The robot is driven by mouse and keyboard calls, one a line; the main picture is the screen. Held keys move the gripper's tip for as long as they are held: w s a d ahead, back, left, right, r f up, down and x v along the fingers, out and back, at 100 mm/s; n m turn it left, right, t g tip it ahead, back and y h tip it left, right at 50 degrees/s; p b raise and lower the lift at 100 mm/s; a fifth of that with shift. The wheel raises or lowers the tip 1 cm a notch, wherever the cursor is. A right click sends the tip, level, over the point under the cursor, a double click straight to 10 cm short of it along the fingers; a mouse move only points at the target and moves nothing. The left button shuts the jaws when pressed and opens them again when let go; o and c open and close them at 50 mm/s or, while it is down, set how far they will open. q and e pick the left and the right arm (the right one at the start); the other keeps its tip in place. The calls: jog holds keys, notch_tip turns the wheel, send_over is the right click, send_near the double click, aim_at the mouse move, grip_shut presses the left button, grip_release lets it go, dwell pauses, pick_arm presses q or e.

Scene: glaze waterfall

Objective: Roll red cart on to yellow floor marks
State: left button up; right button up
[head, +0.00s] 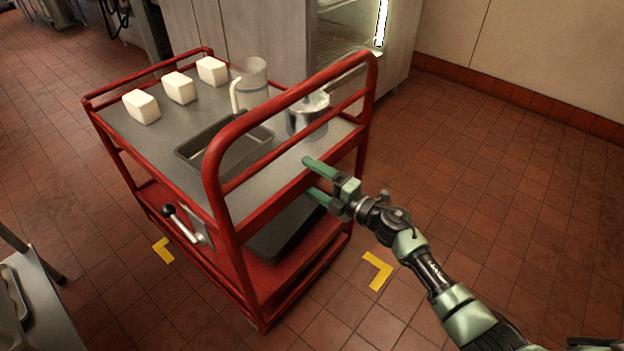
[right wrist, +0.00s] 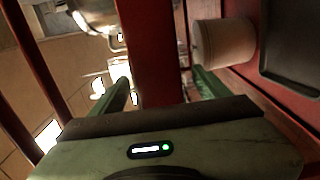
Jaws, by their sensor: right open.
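The red cart (head: 228,215) stands in the middle of the head view, its push handle (head: 212,165) at the near end. One yellow floor mark (head: 163,250) lies by its left side, another yellow floor mark (head: 377,270) to the right, clear of the frame. The near bottom corner sits in front of both marks. My right gripper (head: 309,177) is open at the cart's near right end, fingers pointing at its upper edge. In the right wrist view a red bar (right wrist: 150,45) runs between the green fingers; contact cannot be told. My left gripper is not in view.
The cart carries three white blocks (head: 179,87), a pitcher (head: 252,82), a metal pot (head: 307,117) and an empty tray (head: 190,152). A black-knobbed lever (head: 185,224) is on its side. A table (head: 45,300) stands front left. Floor to the right is clear.

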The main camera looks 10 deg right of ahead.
jog(key=shift+w+a, duration=0.4)
jog(key=shift+w, duration=0.15)
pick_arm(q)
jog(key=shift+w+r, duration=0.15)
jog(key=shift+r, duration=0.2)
pick_arm(e)
grip_shut()
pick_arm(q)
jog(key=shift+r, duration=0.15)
pick_arm(e)
jog(key=shift+r, duration=0.1)
